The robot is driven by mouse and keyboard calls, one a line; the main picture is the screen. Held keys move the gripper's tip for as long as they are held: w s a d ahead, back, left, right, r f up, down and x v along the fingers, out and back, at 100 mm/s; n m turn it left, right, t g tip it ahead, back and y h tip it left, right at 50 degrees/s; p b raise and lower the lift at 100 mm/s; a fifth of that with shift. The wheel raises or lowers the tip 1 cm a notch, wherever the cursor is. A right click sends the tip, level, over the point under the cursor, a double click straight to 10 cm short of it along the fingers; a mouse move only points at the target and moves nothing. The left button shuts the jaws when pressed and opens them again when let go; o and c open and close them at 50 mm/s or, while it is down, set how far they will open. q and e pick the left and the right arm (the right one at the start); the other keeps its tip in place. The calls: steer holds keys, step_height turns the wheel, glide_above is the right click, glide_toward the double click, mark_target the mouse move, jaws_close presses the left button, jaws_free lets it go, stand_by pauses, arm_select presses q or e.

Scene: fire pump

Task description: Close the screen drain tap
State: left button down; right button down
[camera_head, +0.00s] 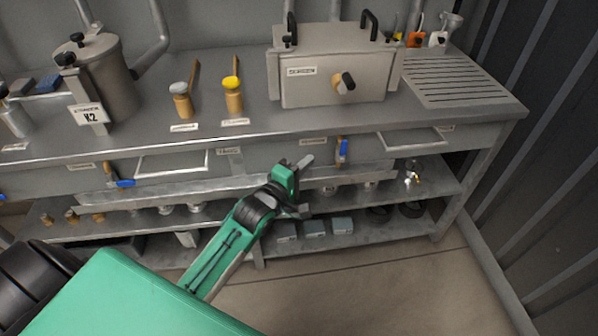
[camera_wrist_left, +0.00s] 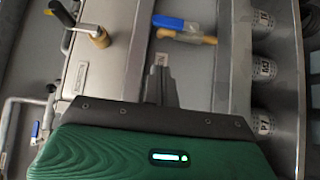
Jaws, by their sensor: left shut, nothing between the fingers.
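The tap with a blue lever (camera_head: 342,152) hangs under the front edge of the bench, below the box labelled SCREEN (camera_head: 335,75). In the left wrist view the blue lever (camera_wrist_left: 168,22) lies roughly along the brass tap body (camera_wrist_left: 192,37), just beyond the fingertips. My left gripper (camera_head: 304,161) is shut and empty, to the left of this tap, pointing toward it. The fingers also show in the left wrist view (camera_wrist_left: 160,75), with a gap between them and the lever. My right gripper is not in view.
A second blue-lever tap (camera_head: 122,183) is further left under the bench. Brass valves with a grey cap (camera_head: 180,100) and a yellow cap (camera_head: 233,95) stand on the bench top (camera_head: 262,125). Lower shelves (camera_head: 380,236) hold boxes and fittings. Open floor (camera_head: 370,280) lies in front.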

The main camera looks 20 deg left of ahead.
mark_target(343, 152)
arm_select(q)
steer(key=w+d, duration=0.1)
steer(key=w, duration=0.1)
steer(key=w+d, duration=0.1)
steer(key=w, duration=0.1)
steer(key=w+d, duration=0.1)
steer(key=w, duration=0.1)
steer(key=shift+w+d+b, duration=0.15)
steer(key=shift+d+b, duration=0.1)
steer(key=shift+b, duration=0.1)
steer(key=shift+w+d, duration=0.25)
steer(key=shift+d, duration=0.1)
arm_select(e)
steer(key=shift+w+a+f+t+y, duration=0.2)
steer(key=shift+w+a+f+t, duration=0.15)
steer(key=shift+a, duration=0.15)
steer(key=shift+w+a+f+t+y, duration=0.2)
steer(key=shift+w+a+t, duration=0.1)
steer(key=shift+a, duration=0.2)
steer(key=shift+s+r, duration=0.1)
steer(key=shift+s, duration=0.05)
